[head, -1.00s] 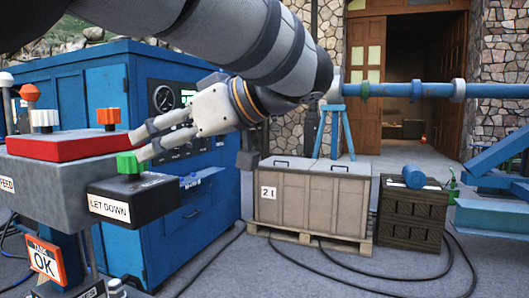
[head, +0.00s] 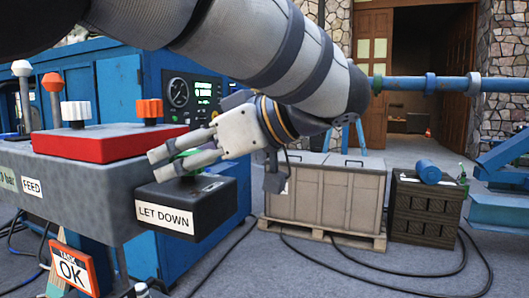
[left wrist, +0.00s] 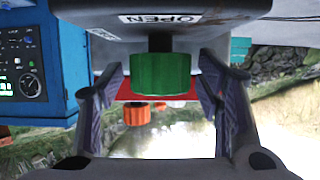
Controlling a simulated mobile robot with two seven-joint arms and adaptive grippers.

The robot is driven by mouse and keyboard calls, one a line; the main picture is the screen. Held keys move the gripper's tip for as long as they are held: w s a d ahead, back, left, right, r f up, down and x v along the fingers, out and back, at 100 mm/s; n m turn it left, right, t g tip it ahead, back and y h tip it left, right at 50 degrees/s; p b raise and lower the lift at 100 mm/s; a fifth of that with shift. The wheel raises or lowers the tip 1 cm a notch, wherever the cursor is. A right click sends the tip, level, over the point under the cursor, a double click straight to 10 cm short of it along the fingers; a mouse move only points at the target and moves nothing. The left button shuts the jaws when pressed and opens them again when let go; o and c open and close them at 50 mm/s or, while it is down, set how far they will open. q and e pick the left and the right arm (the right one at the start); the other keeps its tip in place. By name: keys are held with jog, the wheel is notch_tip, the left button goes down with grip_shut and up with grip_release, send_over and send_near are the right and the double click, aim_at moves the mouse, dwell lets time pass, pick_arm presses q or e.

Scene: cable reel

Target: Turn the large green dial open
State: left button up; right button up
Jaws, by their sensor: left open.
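The green dial (head: 189,155) sits on top of the dark box with the "LET DOWN" label (head: 166,217). In the head view it is mostly hidden behind the fingers of my left gripper (head: 158,164). In the left wrist view, which looks upside down, the ribbed green dial (left wrist: 161,75) shows on its short dark stem, with an "OPEN" label (left wrist: 162,19) on the box. The open fingers of my left gripper (left wrist: 161,88) stand on either side of the dial, with gaps visible on both sides. My right gripper is in neither view.
A red panel (head: 100,146) with a white knob (head: 76,112) and an orange knob (head: 149,109) stands left of the dial. A blue cabinet (head: 120,88) with gauges is behind.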

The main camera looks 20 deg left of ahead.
pick_arm(q)
jog(key=shift+a+f, duration=0.1)
jog(key=shift+a, duration=0.1)
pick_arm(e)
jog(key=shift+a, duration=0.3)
pick_arm(q)
jog(key=shift+d, duration=0.1)
jog(key=shift+c, duration=0.4)
jog(key=c, duration=1.1)
